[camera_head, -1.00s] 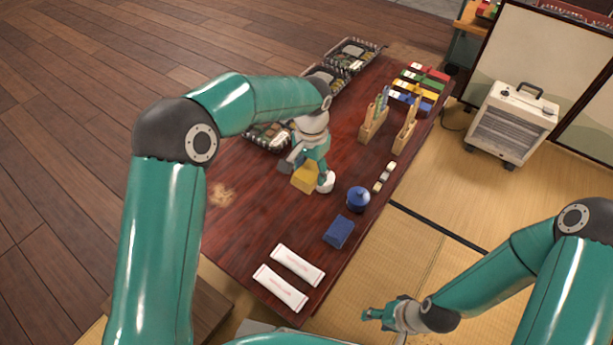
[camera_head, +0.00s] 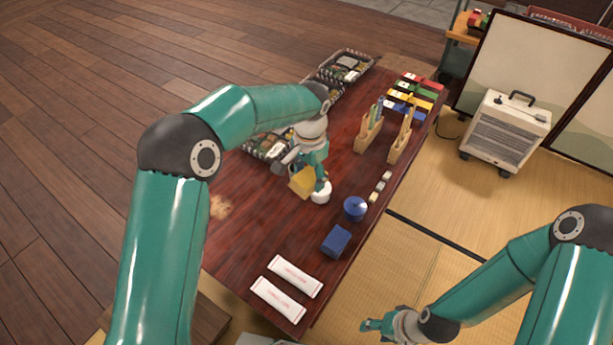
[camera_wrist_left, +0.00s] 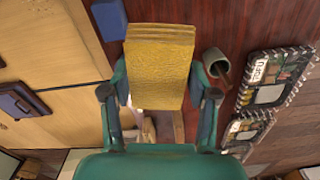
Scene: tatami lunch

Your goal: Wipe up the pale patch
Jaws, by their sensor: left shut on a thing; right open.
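The pale patch (camera_head: 220,206) is a small, light, uneven smear on the dark red table near its left edge. In the left wrist view the sponge (camera_wrist_left: 160,62) sits between the two fingers of my left gripper (camera_wrist_left: 160,98). The patch cannot be made out in that view. My right gripper (camera_head: 378,322) is open and empty beyond the table's right edge, over the tatami.
A white round item (camera_head: 321,193) stands close beside the sponge. A blue lidded pot (camera_head: 355,208), a blue block (camera_head: 336,241) and two white packets (camera_head: 295,277) lie nearer. Lunch trays (camera_head: 347,66) and wooden holders (camera_head: 369,135) stand farther back. Table around the patch is clear.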

